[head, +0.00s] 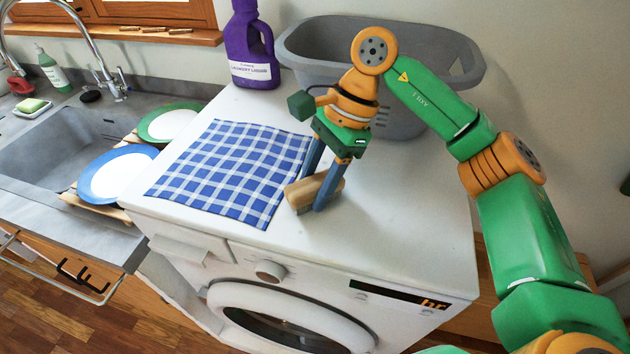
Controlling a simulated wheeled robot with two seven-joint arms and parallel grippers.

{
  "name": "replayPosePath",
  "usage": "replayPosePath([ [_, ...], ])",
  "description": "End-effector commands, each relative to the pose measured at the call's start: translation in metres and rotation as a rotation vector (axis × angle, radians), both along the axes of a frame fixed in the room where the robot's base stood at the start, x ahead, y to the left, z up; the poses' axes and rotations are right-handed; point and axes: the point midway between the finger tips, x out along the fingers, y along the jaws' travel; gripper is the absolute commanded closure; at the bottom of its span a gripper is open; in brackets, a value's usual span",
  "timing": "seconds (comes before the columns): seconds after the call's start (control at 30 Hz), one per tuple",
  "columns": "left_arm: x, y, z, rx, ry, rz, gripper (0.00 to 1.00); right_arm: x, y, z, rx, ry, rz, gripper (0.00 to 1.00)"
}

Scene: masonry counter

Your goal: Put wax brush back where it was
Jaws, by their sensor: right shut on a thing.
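The wax brush (300,194), with a pale wooden body, is at the right edge of the blue checked cloth, over the white washing machine top. My right gripper (321,189) is shut on it, with one blue finger on each side. I cannot tell whether the brush touches the top or is held just above it. The fingers hide part of the brush. My left gripper is not in view.
The checked cloth (235,167) lies flat on the washing machine (400,229). A purple laundry bottle (251,45) and a grey basket (312,62) stand at the back. Plates (117,176) rest by the sink (50,150) on the left. The machine top's front right is clear.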

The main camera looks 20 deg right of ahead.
Motion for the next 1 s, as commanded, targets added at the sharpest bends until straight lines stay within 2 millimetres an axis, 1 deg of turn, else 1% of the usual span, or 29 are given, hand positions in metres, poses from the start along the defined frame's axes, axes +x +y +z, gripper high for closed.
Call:
replayPosePath([
  [0.17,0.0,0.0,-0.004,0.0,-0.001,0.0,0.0,0.0,0.0,-0.005,0.0,0.0,0.0,0.95],
  [0.2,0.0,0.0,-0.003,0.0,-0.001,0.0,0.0,0.0,0.0,-0.003,0.0,0.0,0.0,0.4],
  [0.27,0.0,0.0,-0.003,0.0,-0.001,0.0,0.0,0.0,0.0,-0.003,0.0,0.0,0.0,0.24],
  [0.3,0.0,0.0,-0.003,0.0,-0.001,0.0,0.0,0.0,0.0,-0.003,0.0,0.0,0.0,0.21],
  [0.53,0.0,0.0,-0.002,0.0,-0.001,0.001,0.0,0.0,0.0,-0.003,0.0,0.0,0.0,0.21],
  [0.63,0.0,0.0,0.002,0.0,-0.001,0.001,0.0,0.0,0.0,0.004,0.0,0.0,-0.001,0.21],
  [0.67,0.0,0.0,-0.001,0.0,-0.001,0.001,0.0,0.001,-0.002,0.005,0.001,-0.001,-0.003,0.21],
  [0.77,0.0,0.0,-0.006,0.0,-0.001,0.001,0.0,0.003,-0.009,0.022,0.001,-0.004,-0.004,0.21],
  [0.87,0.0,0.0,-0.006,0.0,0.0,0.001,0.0,0.004,-0.019,0.047,0.004,-0.003,-0.004,0.21],
  [0.9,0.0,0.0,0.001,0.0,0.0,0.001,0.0,0.005,-0.024,0.061,0.0,-0.002,-0.005,0.21],
  [0.97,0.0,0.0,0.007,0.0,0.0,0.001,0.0,0.006,-0.03,0.078,0.002,-0.003,-0.006,0.21],
  [1.0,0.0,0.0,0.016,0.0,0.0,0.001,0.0,0.007,-0.034,0.089,-0.002,-0.001,-0.006,0.21],
])
